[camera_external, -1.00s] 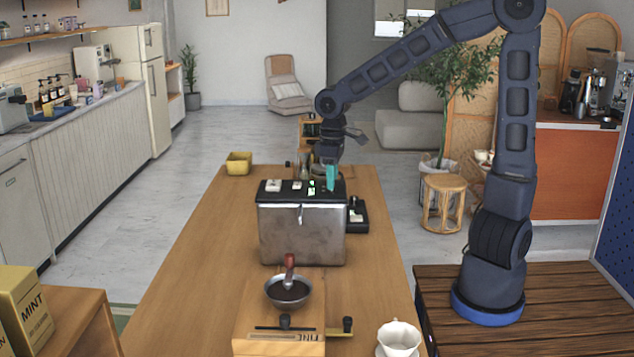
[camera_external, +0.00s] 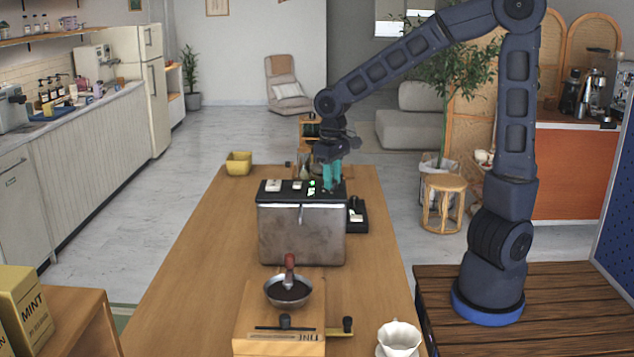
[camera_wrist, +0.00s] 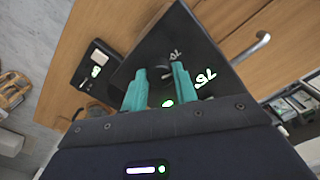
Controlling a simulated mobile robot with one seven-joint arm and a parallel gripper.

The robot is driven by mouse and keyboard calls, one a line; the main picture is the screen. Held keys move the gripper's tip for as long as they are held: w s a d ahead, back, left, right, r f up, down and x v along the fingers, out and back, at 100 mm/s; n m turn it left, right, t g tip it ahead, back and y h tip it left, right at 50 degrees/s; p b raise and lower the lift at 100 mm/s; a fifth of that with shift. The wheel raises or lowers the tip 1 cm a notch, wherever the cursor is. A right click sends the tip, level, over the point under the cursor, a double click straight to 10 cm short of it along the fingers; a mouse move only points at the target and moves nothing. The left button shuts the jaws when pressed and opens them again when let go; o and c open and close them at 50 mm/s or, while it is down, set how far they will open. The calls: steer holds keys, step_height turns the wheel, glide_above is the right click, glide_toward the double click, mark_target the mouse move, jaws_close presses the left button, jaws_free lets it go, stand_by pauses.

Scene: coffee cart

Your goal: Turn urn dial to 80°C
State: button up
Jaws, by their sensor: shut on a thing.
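The urn (camera_external: 302,238) is a brushed metal box with a black top, standing on the wooden table. Its black top panel also shows in the wrist view (camera_wrist: 205,50), with a pale "75"-like mark and lit green-white digits that look like 75 or 76. My gripper (camera_external: 331,188) points down at the right part of this top. In the wrist view, my gripper's two teal fingers (camera_wrist: 159,72) are closed around the small dark dial (camera_wrist: 157,74). The fingers hide much of the dial, so its exact setting cannot be read.
A small black device (camera_external: 357,216) lies right of the urn. A grinder (camera_external: 285,318) with a metal bowl stands in front, beside a white cup (camera_external: 398,340). A yellow container (camera_external: 239,163) sits at the far left. The table's left side is clear.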

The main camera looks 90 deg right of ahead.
steer(key=m, duration=0.3)
steer(key=shift+m, duration=2.1)
steer(key=o, duration=1)
steer(key=shift+c, duration=0.2)
steer(key=shift+r, duration=0.15)
step_height(320, 180, up, 11)
steer(key=shift+f, duration=0.2)
